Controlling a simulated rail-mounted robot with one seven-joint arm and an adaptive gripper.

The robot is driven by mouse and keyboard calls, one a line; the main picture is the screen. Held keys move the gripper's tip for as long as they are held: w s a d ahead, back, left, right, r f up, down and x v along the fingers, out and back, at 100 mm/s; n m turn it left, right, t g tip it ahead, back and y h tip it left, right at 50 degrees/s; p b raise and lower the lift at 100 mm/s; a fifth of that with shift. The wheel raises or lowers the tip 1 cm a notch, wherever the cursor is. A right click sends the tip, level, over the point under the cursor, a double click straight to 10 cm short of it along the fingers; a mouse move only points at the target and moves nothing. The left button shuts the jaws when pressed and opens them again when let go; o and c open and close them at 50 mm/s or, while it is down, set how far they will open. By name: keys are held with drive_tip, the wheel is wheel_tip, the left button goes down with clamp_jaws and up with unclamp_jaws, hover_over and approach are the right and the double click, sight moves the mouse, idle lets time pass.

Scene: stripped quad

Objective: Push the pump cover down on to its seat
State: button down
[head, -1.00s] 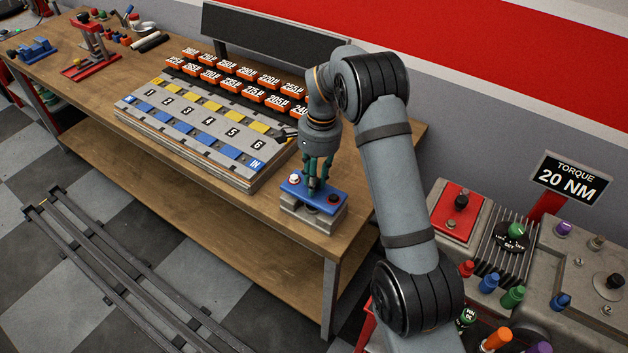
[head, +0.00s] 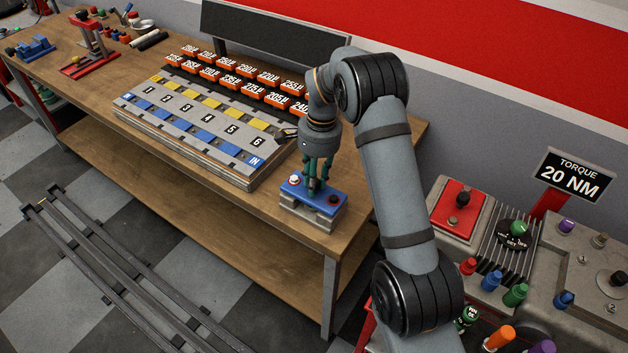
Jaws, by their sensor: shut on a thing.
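The pump cover (head: 298,194) is a blue plate on top of a grey block, its seat (head: 304,216), near the front right corner of the workbench. A light round knob with red shows at the plate's left end and a dark round one at its right. My gripper (head: 316,187) points straight down at the middle of the plate, its greenish fingers close together and shut on the cover. The exact grip is hidden by the fingers. The cover looks level, but I cannot tell whether a small gap is left between it and the block.
A grey numbered rack (head: 195,132) with blue and yellow tabs stands left of the cover, with orange labelled boxes (head: 231,84) behind it. The bench edge is close in front. A control console (head: 515,250) with knobs and a torque sign (head: 573,176) stand at right.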

sight(318, 179)
drive_tip(key=shift+f+b, duration=0.4)
drive_tip(key=shift+f, duration=0.1)
drive_tip(key=c, duration=1.4)
unclamp_jaws()
drive_tip(key=shift+o, duration=0.2)
wheel_tip(318, 179, up, 12)
drive_tip(key=d, duration=0.1)
drive_tip(key=shift+w, duration=0.35)
drive_tip(key=f, duration=0.8)
drive_tip(key=a+f, duration=0.1)
drive_tip(key=f, duration=0.3)
drive_tip(key=shift+s+f, duration=0.1)
drive_tip(key=shift+s, duration=0.3)
drive_tip(key=shift+r+p, duration=0.5)
drive_tip(key=shift+r, duration=0.1)
drive_tip(key=shift+f, duration=0.1)
